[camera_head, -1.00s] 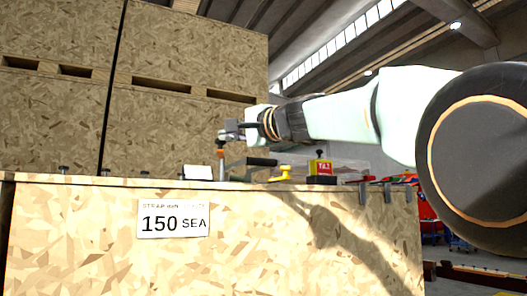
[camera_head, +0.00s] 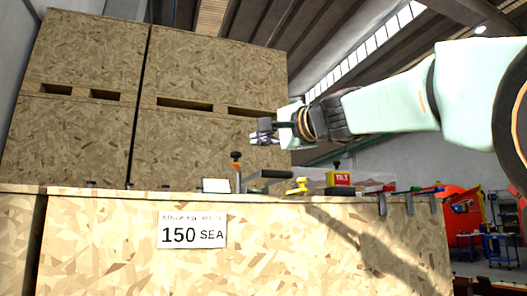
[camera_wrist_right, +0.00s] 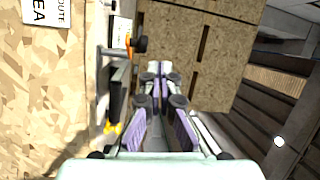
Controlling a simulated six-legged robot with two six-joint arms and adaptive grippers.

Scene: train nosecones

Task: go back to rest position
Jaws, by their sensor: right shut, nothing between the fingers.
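My right gripper (camera_head: 262,131) is in the air above the top of a wooden crate (camera_head: 330,262), in front of stacked crates. In the right wrist view its fingers (camera_wrist_right: 157,75) are together with nothing between them. My right arm reaches in from the right edge of the head view. My left gripper is in neither view.
On the crate top stand an orange-and-black clamp (camera_head: 237,172), a dark handle (camera_head: 270,175), a yellow piece (camera_head: 297,186) and a red-and-yellow box (camera_head: 339,178). A "150 SEA" label (camera_head: 192,231) is on its front. Tall stacked crates (camera_head: 210,65) rise behind.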

